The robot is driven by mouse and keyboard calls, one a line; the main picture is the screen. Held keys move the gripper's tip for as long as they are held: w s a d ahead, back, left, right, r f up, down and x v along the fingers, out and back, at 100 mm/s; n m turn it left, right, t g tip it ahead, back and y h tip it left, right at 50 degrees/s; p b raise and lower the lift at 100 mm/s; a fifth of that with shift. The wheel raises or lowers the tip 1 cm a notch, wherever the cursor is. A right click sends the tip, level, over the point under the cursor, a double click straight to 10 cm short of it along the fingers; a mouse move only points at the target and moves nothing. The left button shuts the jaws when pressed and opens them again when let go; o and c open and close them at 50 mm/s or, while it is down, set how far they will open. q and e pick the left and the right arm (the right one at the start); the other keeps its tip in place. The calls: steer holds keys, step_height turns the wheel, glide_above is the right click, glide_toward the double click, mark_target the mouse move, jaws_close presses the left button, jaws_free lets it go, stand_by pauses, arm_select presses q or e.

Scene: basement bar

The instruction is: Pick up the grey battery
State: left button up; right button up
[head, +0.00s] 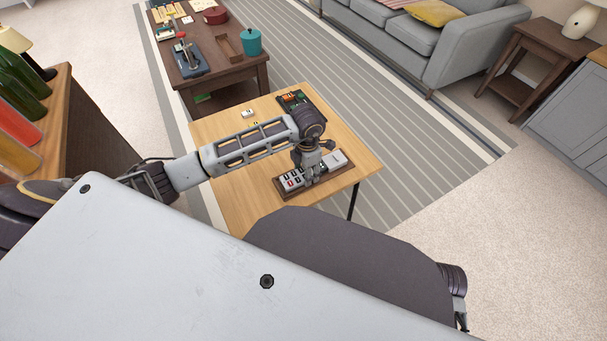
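My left gripper (313,174) points down over a dark brown tray (284,195) on the light wooden table. Its fingertips are small and partly lost among the tray's contents, so I cannot tell whether they are open or shut on something. The tray holds several light grey and white pieces, some with dark or red marks. A plain light grey piece (336,160) lies at its right end, just right of the gripper. I cannot tell which piece is the grey battery. My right gripper is not clearly visible; only part of that arm shows at lower right.
A dark tray (304,101) with green and orange items lies at the table's far edge. Small white pieces (247,113) lie on the table (215,130) left of it. A brown coffee table (225,78) stands beyond. My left forearm crosses above the table.

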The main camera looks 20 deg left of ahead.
arm_select(q)
steer(key=shift+r, duration=0.2)
arm_select(e)
steer(key=shift+r, duration=0.1)
arm_select(q)
steer(key=shift+r, duration=0.6)
step_height(320, 180, up, 7)
steer(key=shift+f+p, duration=0.1)
steer(key=shift+p, duration=0.95)
steer(key=shift+r, duration=0.85)
arm_select(e)
steer(key=f, duration=0.3)
steer(key=shift+d, duration=0.35)
steer(key=shift+s+f+g, duration=0.1)
steer(key=shift+s+g, duration=0.2)
